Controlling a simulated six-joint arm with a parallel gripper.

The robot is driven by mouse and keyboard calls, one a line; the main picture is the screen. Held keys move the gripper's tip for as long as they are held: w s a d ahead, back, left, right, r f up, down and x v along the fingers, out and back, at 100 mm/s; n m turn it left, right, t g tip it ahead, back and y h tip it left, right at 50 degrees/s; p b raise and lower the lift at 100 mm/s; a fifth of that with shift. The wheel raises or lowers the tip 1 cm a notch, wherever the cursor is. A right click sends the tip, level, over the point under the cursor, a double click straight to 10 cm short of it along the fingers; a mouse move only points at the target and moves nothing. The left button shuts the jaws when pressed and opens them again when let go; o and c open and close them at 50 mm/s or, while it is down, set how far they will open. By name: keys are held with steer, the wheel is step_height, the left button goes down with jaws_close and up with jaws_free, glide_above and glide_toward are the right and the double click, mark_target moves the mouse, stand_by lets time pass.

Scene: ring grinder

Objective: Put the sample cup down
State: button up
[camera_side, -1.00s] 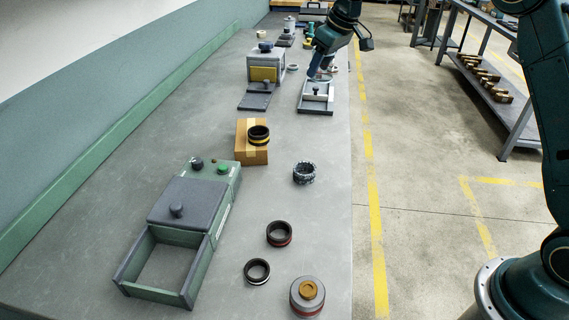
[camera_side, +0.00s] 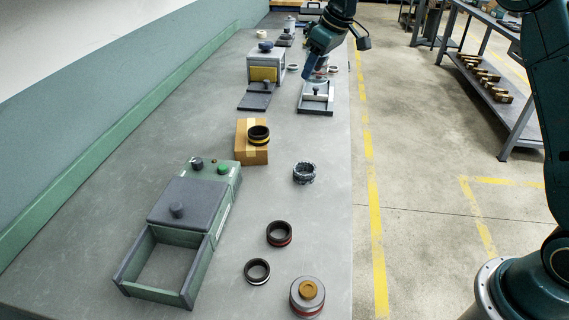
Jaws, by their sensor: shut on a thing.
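The cup is small and partly hidden by the fingers. I cannot tell whether its bottom touches the tray.
A grey box with a yellow front (camera_side: 264,73) stands left of my gripper, with a dark plate (camera_side: 255,97) before it. A cardboard box (camera_side: 252,151), several rings and a green machine (camera_side: 170,235) lie nearer. The bench's right edge is close to the tray.

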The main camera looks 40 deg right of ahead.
steer(key=s+a+n+g+y, duration=0.1)
steer(key=s+a+n, duration=0.45)
steer(key=a, duration=0.45)
steer(key=s+a+n+g+y, duration=0.1)
steer(key=s+a+n, duration=0.3)
steer(key=s+a, duration=0.5)
steer(key=shift+m, duration=0.25)
steer(key=d+x, duration=0.1)
steer(key=x, duration=0.4)
steer(key=d+x, duration=0.1)
steer(key=x, duration=0.4)
steer(key=d+f+x, duration=0.1)
steer(key=x, duration=0.4)
steer(key=shift+s+f, duration=0.2)
steer(key=shift+s, duration=0.15)
steer(key=shift+f, duration=0.1)
steer(key=shift+f, duration=2.05)
steer(key=shift+f, duration=0.1)
steer(key=o, duration=0.9)
steer(key=shift+o, duration=0.2)
